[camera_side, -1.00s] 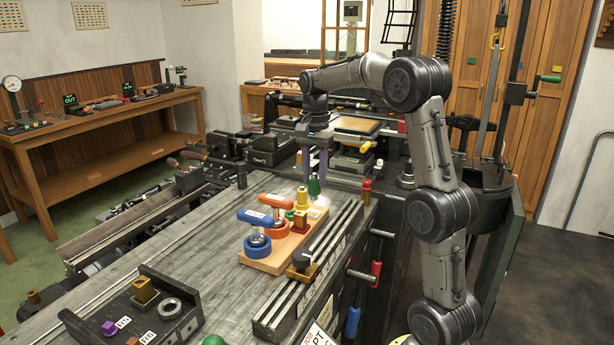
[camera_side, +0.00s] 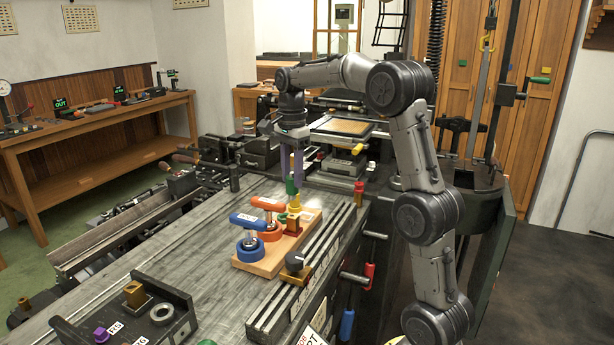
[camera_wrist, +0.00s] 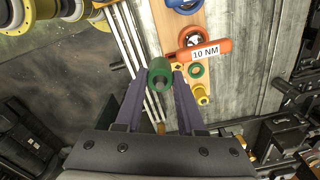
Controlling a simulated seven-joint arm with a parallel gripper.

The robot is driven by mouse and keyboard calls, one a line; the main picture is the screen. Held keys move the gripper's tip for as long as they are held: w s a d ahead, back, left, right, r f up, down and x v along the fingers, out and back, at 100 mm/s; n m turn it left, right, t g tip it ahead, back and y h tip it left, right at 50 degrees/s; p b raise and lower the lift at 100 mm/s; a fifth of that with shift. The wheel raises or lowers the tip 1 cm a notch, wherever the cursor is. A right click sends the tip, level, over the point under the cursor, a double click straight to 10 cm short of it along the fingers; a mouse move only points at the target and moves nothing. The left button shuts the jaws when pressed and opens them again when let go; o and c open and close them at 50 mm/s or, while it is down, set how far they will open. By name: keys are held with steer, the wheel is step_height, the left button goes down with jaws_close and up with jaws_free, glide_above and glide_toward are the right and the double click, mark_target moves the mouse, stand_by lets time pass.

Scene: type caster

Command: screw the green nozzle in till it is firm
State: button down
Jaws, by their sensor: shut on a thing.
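My gripper (camera_wrist: 160,85) has purple fingers shut on the green nozzle (camera_wrist: 160,72), which sits between the fingertips in the wrist view. In the side view the green nozzle (camera_side: 291,187) hangs below my gripper (camera_side: 291,178), close above or beside the yellow stepped piece (camera_side: 294,203) at the far end of the wooden board (camera_side: 262,266). I cannot tell whether they touch. The nozzle's seat cannot be made out clearly.
An orange-handled tool (camera_wrist: 205,52) labelled 10 NM and a blue-handled tool (camera_side: 250,221) stand on the board. Slotted rails (camera_side: 310,270) with a black knob (camera_side: 294,261) run along its right side.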

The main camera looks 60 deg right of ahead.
steer(key=w+a, duration=0.9)
steer(key=a, duration=0.6)
steer(key=a+f+n, duration=0.1)
steer(key=a+n, duration=0.1)
steer(key=a, duration=0.8)
steer(key=w+a+f+n, duration=0.1)
steer(key=a+n, duration=0.1)
steer(key=a, duration=0.8)
steer(key=shift+a+f, duration=0.25)
steer(key=shift+a, duration=0.05)
steer(key=shift+w, duration=0.1)
steer(key=shift+f, duration=0.1)
steer(key=shift+f, duration=2.8)
steer(key=shift+f, duration=1.2)
steer(key=shift+c, duration=2.2)
jaws_free()
